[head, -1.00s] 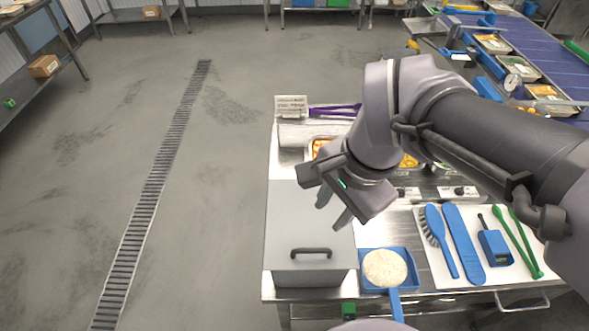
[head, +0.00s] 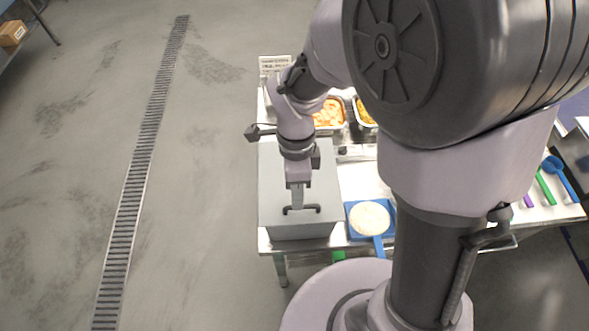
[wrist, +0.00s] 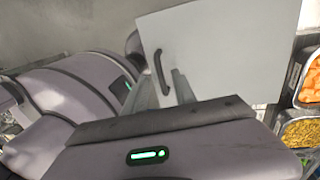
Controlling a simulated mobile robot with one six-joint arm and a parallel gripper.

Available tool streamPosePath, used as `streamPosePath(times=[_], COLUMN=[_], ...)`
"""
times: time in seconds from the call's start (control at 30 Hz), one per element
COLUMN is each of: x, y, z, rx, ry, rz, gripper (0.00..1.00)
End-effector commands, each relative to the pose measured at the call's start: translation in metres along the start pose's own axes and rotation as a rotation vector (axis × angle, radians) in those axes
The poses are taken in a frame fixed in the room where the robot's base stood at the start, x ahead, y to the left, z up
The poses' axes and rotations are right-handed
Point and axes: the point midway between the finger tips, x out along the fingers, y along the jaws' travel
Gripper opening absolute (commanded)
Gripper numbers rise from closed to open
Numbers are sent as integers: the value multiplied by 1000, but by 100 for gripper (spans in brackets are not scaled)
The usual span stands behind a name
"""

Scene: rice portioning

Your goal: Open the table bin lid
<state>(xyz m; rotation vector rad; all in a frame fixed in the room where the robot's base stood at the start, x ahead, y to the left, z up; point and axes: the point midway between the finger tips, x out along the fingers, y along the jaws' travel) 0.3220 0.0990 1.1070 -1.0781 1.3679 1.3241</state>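The table bin is a grey box at the near left corner of the table, and its flat grey lid (head: 325,185) lies shut on top. The lid has a dark bar handle (head: 301,209) near its front edge. My gripper (head: 297,208) points down at the handle in the head view. In the wrist view the lid (wrist: 235,45) fills the upper middle, and the handle (wrist: 160,72) shows near the ends of my fingers (wrist: 164,88). The fingers are apart with a gap between them. Whether they touch the handle cannot be told.
Utensils lie at the far right (head: 545,188). The floor left of the table is clear.

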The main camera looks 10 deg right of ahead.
Motion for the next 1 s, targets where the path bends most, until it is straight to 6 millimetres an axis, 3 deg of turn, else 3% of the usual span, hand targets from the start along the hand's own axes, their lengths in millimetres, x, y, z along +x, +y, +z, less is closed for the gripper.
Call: streamPosePath(times=[0.03, 0.2, 0.5, 0.7, 1.0], x=[12, 29, 31, 31, 31], y=[0, 0, 0, 0, 0], z=[0, 0, 0, 0, 0], rx=[-1, -1, -1, -1, -1], ry=[1, 0, 0, 0, 0], rz=[3, 0, 0, 0, 0], gripper=[33, 33, 33, 0, 0])
